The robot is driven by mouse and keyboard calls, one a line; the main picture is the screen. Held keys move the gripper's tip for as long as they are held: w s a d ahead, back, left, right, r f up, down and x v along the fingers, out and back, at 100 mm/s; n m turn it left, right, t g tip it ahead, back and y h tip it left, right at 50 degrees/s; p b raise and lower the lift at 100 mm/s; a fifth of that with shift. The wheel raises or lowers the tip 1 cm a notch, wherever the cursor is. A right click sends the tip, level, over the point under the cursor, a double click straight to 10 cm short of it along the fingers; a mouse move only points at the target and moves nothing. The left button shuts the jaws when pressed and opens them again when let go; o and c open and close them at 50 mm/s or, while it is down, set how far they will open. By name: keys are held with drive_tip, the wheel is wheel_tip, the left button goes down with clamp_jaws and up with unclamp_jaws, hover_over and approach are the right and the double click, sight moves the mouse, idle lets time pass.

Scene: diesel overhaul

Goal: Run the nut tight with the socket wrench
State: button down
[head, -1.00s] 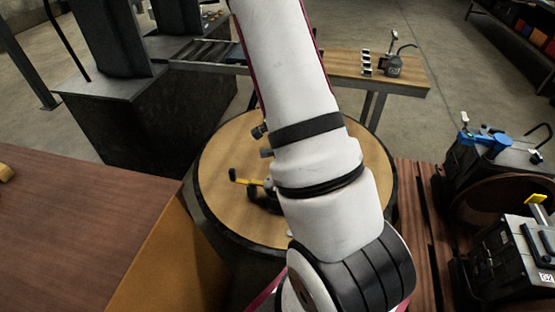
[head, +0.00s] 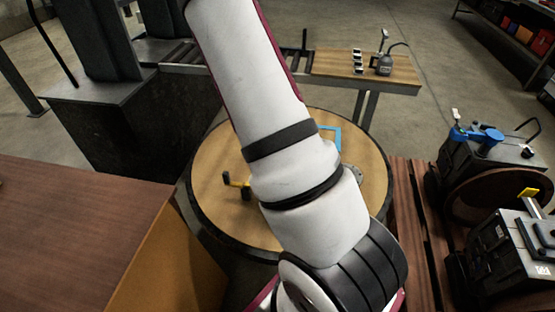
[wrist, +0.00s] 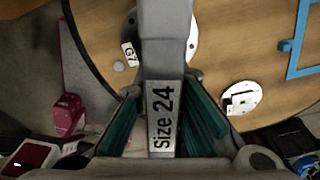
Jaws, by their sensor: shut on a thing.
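In the wrist view my gripper (wrist: 161,88), with teal pads, is shut on the grey socket wrench (wrist: 163,122), whose label reads "Size 24". The wrench runs away from me over the round wooden table (wrist: 225,55). Beyond it, a pale round plate with a "G7" tag (wrist: 129,54) is partly covered by the wrench. The nut cannot be made out, and I cannot tell whether the wrench touches anything. In the head view my arm hides the middle of the round table (head: 215,165), and my gripper does not show.
A blue frame (wrist: 297,45) and a second pale disc (wrist: 243,98) lie on the round table. A brown table (head: 75,225) stands left, machines (head: 510,235) right, and a bench with an oil can (head: 383,65) behind.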

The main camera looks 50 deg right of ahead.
drive_tip(key=shift+s+r, duration=0.1)
drive_tip(key=shift+r, duration=0.35)
drive_tip(key=n, duration=0.8)
drive_tip(key=shift+n+p, duration=0.3)
drive_tip(key=shift+n, duration=0.1)
drive_tip(key=n, duration=0.4)
drive_tip(key=shift+d, duration=0.1)
drive_tip(key=n+p, duration=0.1)
drive_tip(key=n, duration=0.3)
drive_tip(key=n+p, duration=0.1)
drive_tip(key=n, duration=0.3)
drive_tip(key=shift+p, duration=0.35)
drive_tip(key=n+p, duration=0.1)
drive_tip(key=n, duration=0.3)
drive_tip(key=n+p, duration=0.2)
drive_tip(key=n, duration=0.2)
drive_tip(key=shift+n, duration=0.4)
drive_tip(key=n+p, duration=0.1)
drive_tip(key=n, duration=0.2)
drive_tip(key=shift+n, duration=0.4)
drive_tip(key=shift+f, duration=0.15)
